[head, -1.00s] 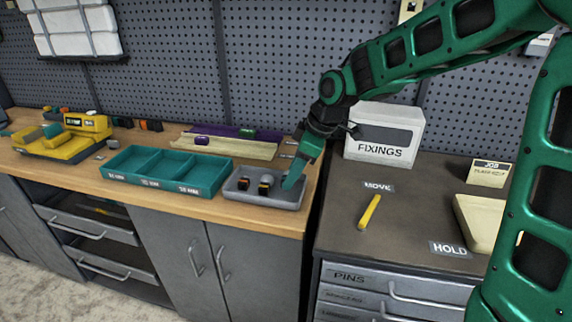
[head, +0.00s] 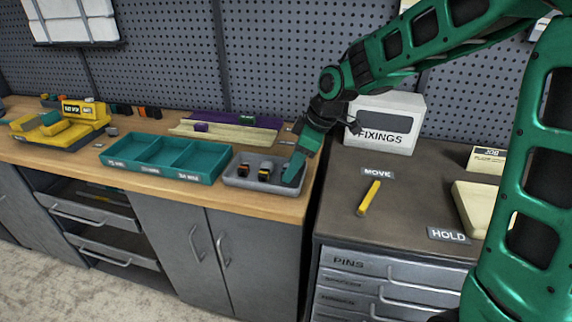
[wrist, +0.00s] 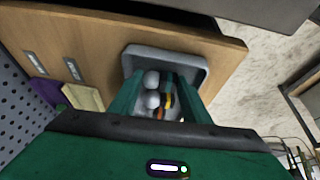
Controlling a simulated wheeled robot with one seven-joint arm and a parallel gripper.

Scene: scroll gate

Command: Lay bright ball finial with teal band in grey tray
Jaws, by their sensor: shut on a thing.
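The grey tray (head: 236,181) sits on the wooden bench near its right end. My gripper (head: 292,178) reaches down at the tray's right side, with its fingertips low in the tray. In the wrist view the two green fingers (wrist: 157,98) come down either side of small pieces inside the tray (wrist: 196,62). Two pale balls (wrist: 152,77) show between the fingers, beside dark pieces with yellow and orange bands. A small teal patch shows near the upper ball. My gripper is shut on a finial, but the fingers mostly hide which part they grip.
In the tray stand dark pieces with an orange band (head: 243,169) and a yellow band (head: 264,174). A teal divided bin (head: 160,158) is left of the tray. A cream rail (head: 228,133) lies behind. The FIXINGS box (head: 385,123) stands to the right.

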